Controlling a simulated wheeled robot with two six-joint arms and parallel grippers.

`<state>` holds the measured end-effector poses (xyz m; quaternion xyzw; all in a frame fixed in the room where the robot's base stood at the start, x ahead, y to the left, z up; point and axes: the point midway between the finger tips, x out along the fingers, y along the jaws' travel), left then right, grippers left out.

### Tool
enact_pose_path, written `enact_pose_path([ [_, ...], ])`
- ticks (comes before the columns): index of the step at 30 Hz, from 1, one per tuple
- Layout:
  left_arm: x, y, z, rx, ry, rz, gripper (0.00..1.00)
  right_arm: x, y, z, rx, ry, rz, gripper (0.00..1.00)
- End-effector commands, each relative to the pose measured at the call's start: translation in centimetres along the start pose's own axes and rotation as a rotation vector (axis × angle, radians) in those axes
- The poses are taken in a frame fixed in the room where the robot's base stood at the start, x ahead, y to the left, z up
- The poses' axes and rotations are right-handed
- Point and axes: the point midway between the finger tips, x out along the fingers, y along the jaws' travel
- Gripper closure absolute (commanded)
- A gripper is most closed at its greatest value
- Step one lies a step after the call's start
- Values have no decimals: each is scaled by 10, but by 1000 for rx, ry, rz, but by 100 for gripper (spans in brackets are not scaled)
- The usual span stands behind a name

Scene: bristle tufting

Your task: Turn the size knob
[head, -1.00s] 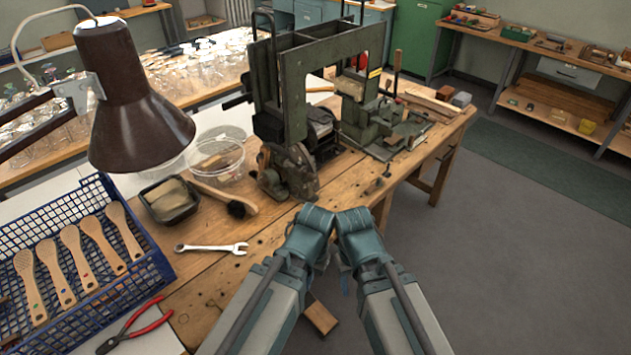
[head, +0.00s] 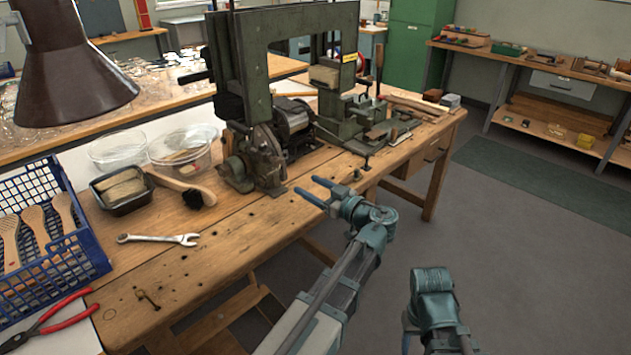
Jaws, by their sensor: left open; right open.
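The dark green tufting machine (head: 290,55) stands on the wooden workbench, with a motor and a round wheel part (head: 255,155) low on its front. I cannot pick out the size knob for certain. My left gripper (head: 306,187) is open and empty, its two blue fingers pointing left over the bench's front edge, apart from the machine and to the front right of its wheel part. My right gripper (head: 409,322) is at the lower right, off the bench over the floor; its fingers are mostly hidden behind my wrist, but it is open, with nothing seen in it.
A wrench (head: 158,239), a brush (head: 193,196), a black tray (head: 120,190) and clear bowls (head: 183,150) lie on the bench's left part. A blue crate (head: 85,252) with wooden paddles, red pliers (head: 50,318) and a lamp (head: 65,65) are further left. The bench front is mostly clear.

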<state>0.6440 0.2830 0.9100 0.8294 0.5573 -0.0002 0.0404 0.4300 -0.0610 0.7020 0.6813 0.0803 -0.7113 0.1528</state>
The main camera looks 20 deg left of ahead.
Motion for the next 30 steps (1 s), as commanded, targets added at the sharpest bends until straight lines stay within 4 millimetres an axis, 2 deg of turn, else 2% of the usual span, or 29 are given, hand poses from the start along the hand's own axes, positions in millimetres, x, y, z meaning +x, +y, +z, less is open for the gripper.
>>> enact_pose_path([
  [2, 3, 3, -1, -31, 33, 4, 34, 6, -1, 0, 0, 0, 0, 46],
  [8, 5, 4, -6, -47, 48, 8, 34, 5, -1, 0, 0, 0, 0, 46],
  [11, 13, 4, -6, -46, 48, 7, 34, 5, -1, 0, 0, 0, 0, 46],
  [14, 28, 4, -6, -46, 47, 5, 34, 5, -1, 0, 0, 0, 0, 46],
  [24, 97, 5, -9, -45, 46, 4, 34, 5, -1, 0, 0, 0, 0, 46],
  [30, 126, 5, -10, -45, 46, 5, 34, 5, -1, 0, 0, 0, 0, 46],
])
